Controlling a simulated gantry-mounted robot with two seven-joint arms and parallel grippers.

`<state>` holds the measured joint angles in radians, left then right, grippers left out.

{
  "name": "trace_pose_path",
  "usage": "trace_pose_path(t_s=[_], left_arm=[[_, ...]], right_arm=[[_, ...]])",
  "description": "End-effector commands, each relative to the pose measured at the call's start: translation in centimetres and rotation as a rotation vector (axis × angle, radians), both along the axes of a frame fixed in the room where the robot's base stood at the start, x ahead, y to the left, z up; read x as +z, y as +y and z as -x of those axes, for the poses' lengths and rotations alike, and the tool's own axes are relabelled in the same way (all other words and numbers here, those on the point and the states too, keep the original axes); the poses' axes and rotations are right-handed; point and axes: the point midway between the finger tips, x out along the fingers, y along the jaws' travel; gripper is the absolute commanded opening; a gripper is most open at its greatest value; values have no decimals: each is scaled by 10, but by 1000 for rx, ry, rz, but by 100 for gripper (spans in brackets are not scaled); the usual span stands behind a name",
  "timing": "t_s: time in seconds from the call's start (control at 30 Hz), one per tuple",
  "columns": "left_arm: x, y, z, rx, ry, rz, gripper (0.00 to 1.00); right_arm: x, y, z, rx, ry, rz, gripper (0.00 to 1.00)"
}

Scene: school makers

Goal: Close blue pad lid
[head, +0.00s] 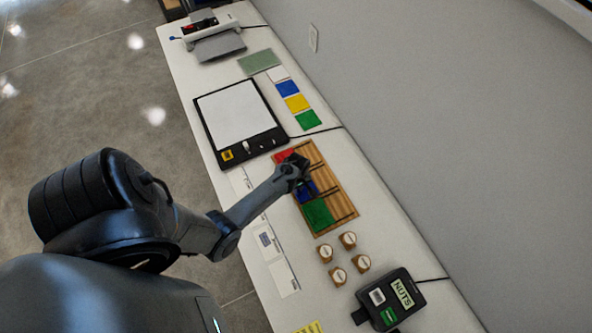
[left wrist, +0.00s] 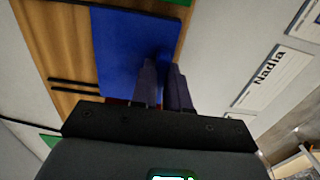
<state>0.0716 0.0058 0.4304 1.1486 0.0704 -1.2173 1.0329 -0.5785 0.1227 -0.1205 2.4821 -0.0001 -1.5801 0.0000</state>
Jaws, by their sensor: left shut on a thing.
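The blue pad lid (head: 304,192) is a flat blue panel on the wooden board (head: 338,188), between a red panel and a green one. It fills much of the upper middle of the left wrist view (left wrist: 125,45). My left gripper (head: 302,176) is over the board at the blue lid, partly covering it. In the left wrist view the two fingers (left wrist: 162,68) are close together at the lid's edge, shut on it. How far the lid is tilted is hard to tell. My right gripper is not in view.
The red panel (head: 284,156) and green panel (head: 318,214) flank the blue one. Several wooden blocks (head: 348,240) and a dark NUTS box (head: 392,298) stand nearer. A black-framed whiteboard (head: 238,122) and coloured cards (head: 297,103) lie beyond. A wall runs along the right.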

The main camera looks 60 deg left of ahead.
Motion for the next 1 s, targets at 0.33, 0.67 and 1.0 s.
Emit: trace_pose_path(t_s=[0.33, 0.67, 1.0], left_arm=[[-1, -6, 4, -15, 3, 0, 0], [0, -6, 3, -15, 1, -1, 40], [9, -6, 3, -16, -1, -2, 40]], right_arm=[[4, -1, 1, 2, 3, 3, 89], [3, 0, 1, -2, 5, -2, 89], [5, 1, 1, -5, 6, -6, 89]])
